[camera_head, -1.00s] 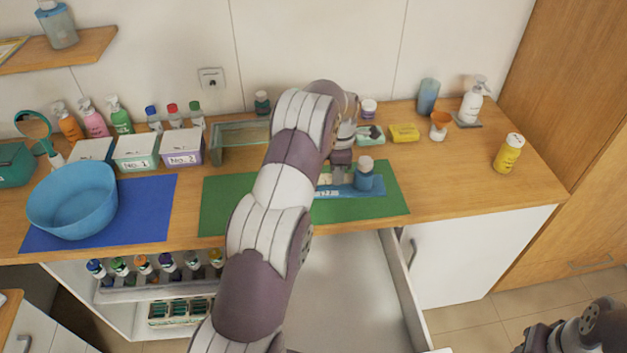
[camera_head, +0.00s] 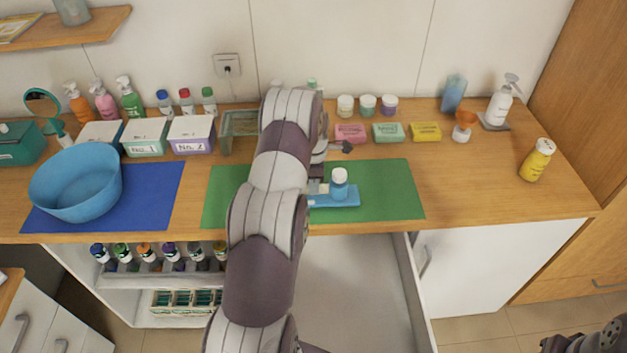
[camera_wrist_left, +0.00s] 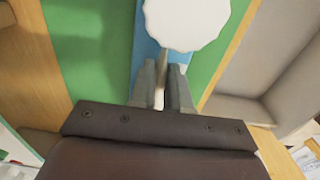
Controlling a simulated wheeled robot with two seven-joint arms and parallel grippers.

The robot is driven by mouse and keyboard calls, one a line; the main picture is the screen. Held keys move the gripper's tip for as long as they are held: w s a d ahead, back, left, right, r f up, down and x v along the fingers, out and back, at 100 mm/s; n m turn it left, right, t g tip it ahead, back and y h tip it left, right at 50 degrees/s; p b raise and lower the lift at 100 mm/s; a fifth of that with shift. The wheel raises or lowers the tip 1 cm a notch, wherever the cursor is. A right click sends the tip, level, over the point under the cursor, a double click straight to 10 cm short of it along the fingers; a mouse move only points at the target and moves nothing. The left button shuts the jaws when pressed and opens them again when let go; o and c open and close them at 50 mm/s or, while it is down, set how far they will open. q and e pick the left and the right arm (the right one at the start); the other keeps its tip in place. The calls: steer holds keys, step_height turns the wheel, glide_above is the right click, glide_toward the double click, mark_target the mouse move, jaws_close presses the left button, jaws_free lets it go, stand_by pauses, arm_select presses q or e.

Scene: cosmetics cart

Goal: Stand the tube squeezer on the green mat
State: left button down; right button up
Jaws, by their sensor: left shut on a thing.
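The tube squeezer appears to be the blue piece (camera_head: 340,200) over the green mat (camera_head: 390,190), with a flat blue base and an upright post with a white cap at its right. My left gripper (camera_head: 317,180) is shut on it, left of the post; the arm hides part of mat and grip. In the left wrist view the scalloped white cap (camera_wrist_left: 188,18) is close, with a blue strip (camera_wrist_left: 148,50) of the piece below it. The fingers (camera_wrist_left: 163,70) are close together there. I cannot tell whether the base touches the mat. Only part of my right arm shows, bottom right.
A blue bowl (camera_head: 75,185) stands on a blue mat (camera_head: 150,200) at the left. Boxes (camera_head: 190,135), small jars (camera_head: 367,105), soaps (camera_head: 388,132) and a yellow bottle (camera_head: 537,160) stand around the green mat. An open drawer (camera_head: 350,280) lies below the counter's front edge.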

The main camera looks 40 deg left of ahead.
arm_select(q)
steer(key=shift+a+f, duration=0.1)
steer(key=shift+f, duration=0.1)
steer(key=c, duration=1.1)
jaws_free()
steer(key=shift+r, duration=0.1)
